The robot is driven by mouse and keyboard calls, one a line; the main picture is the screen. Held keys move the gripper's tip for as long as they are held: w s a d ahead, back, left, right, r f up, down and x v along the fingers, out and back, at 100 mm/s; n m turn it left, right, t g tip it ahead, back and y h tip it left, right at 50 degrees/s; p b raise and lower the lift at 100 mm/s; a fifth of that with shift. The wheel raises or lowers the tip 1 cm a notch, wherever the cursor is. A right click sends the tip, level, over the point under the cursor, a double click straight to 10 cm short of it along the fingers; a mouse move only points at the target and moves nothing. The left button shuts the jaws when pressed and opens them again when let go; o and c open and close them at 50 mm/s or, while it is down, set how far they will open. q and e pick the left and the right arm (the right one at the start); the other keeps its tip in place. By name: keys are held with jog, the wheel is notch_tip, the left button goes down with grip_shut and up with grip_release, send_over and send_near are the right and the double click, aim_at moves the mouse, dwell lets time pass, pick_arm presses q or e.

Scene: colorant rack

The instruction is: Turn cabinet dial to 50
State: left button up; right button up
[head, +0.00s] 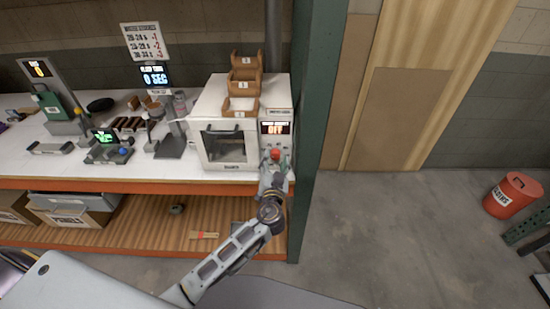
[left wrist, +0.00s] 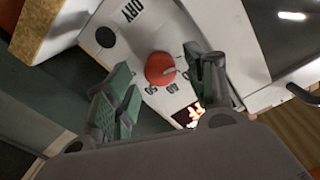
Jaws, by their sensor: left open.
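The white cabinet (head: 222,135) stands at the right end of the bench, with a dark window in its door. Its display (head: 275,128) reads OFF. The red dial (head: 275,154) is below the display on the control panel. My left gripper (left wrist: 158,76) is open, one finger on each side of the dial. Contact with the dial cannot be told. In the head view the left gripper (head: 273,168) partly covers the lower panel. My right gripper is not in view.
Wooden bins (head: 243,82) are stacked on the cabinet. A green post (head: 318,90) rises just right of it. Scales and other devices stand along the white bench top (head: 60,165) to the left. A lower shelf (head: 150,225) holds boxes. The floor at right is clear near the post.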

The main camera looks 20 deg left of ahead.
pick_arm(q)
jog(key=shift+x, duration=0.8)
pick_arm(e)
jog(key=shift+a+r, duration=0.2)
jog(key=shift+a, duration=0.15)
pick_arm(q)
jog(key=c, duration=1.1)
jog(key=shift+o, duration=0.2)
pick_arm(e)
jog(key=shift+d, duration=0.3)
